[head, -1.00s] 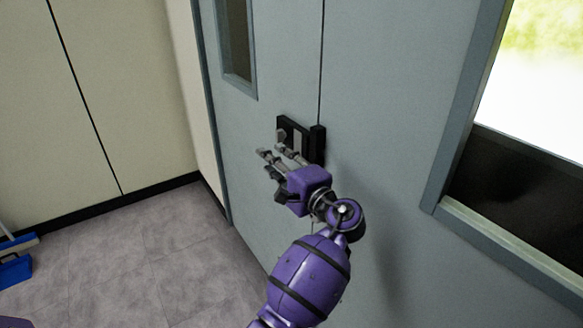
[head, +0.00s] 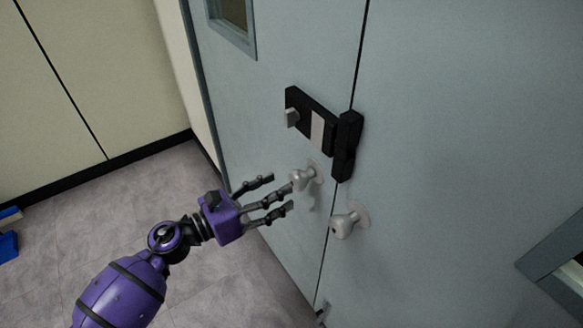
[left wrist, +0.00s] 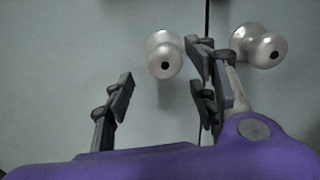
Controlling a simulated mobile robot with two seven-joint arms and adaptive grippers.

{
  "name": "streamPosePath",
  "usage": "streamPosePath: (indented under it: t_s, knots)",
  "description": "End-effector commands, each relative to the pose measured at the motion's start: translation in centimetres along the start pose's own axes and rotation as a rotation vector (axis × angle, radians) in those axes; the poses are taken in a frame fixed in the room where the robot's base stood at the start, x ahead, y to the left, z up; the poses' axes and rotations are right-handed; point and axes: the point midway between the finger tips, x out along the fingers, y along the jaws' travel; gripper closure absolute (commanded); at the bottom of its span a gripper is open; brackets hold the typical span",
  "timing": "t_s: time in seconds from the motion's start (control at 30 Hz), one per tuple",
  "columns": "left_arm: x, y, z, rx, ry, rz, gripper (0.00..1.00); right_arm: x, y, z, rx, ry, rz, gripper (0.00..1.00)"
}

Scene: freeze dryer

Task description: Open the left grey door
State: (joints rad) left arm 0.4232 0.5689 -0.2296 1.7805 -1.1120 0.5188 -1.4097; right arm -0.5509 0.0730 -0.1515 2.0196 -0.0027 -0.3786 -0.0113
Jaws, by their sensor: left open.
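The left grey door (head: 255,120) is closed, its edge along the dark seam beside the right door leaf (head: 450,130). Its silver round knob (head: 303,178) sits below the black lock; it also shows in the left wrist view (left wrist: 164,56), ahead of and between my fingers. The right leaf's knob (head: 347,222) is across the seam; it also shows in the left wrist view (left wrist: 262,46), beyond the right-hand fingers. My left gripper (head: 275,197) is open and empty, its fingers just left of the left knob. I cannot tell whether a finger touches it. My right gripper is not in view.
A black lock box (head: 311,120) with a silver turn piece juts from the doors above the knobs. A door bolt (head: 321,311) shows low at the seam. A blue object (head: 8,243) lies at the far left. The grey floor (head: 130,215) before the left door is clear.

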Motion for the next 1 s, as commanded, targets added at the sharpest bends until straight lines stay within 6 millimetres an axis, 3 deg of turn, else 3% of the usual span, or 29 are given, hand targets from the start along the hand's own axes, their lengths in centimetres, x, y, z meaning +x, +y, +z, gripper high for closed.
streamPosePath:
  t_s: [0.17, 0.5, 0.9, 1.0]
  knots:
    - [1.9, -0.1, 0.3, 0.019, -0.003, -0.004, 0.48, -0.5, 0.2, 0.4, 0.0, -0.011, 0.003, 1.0]
    - [6.9, 0.0, 0.2, 0.018, -0.002, -0.001, 0.48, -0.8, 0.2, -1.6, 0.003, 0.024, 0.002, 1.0]
    - [7.8, 0.0, 0.0, 0.016, 0.0, 0.0, 0.48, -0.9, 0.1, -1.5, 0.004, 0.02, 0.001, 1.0]
    - [7.7, 0.0, 0.0, 0.016, 0.0, 0.0, 0.61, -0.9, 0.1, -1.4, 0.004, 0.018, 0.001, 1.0]
